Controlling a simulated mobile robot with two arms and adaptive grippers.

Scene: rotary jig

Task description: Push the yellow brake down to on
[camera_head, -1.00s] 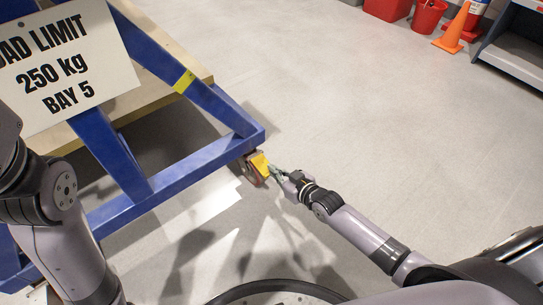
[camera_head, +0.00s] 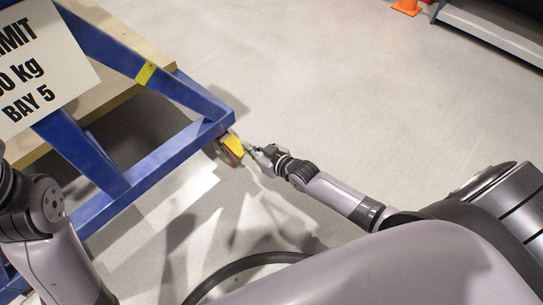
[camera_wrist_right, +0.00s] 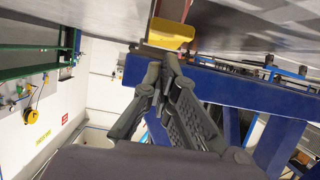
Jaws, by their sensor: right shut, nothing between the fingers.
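The yellow brake (camera_head: 234,144) is a small pedal on the caster wheel (camera_head: 223,150) under the near right corner of the blue frame (camera_head: 165,160). In the right wrist view the brake (camera_wrist_right: 171,30) shows just beyond the fingertips, beside the blue beam (camera_wrist_right: 220,88). My right gripper (camera_head: 250,151) is shut and empty, with its fingertips close to the brake; I cannot tell whether they touch. It also shows in the right wrist view (camera_wrist_right: 163,68). The left arm comes in at the left, but its gripper is out of view.
A white load limit sign (camera_head: 45,65) hangs on the blue frame at the left. An orange cone (camera_head: 408,6) and a grey shelf (camera_head: 490,30) stand at the far right. The grey floor (camera_head: 330,90) between is clear.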

